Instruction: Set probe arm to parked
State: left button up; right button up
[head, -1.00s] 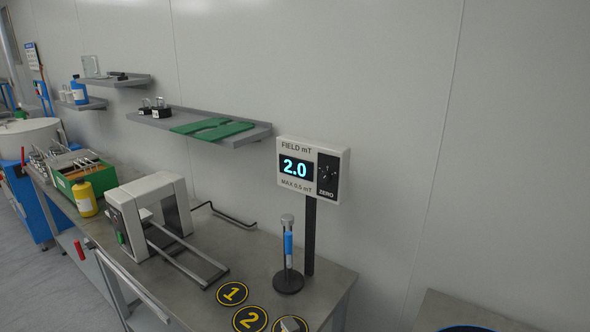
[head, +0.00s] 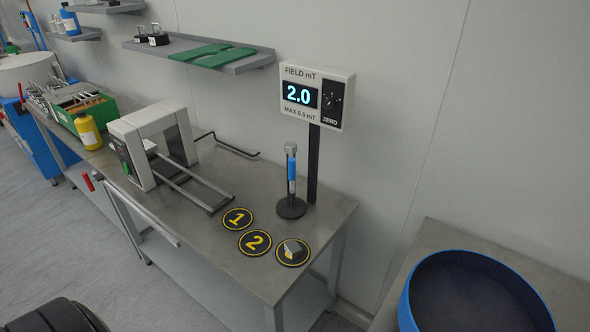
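A blue cylindrical probe (head: 291,172) with a grey top stands upright on a round black base (head: 291,208) near the right end of the steel bench. Behind it, a field meter (head: 317,95) on a black post reads 2.0, with the label "MAX 0.5 mT" and a dark knob marked ZERO. A bent black rod (head: 228,147) lies at the back of the bench, beside a grey-white frame-shaped device (head: 152,143) with two rails. I cannot tell which part is the probe arm.
Round black markers 1 (head: 238,218) and 2 (head: 255,242) lie near the bench corner; a third marker (head: 292,252) carries a small grey block. A large blue round tub (head: 407,300) is at lower right.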

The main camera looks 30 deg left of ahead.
aim_at(290, 148)
jog(key=k+u, duration=0.15)
jog(key=u, duration=0.3)
jog(key=k+u, duration=0.2)
jog(key=u, duration=0.25)
jog(key=k+u, duration=0.15)
jog(key=u, duration=0.3)
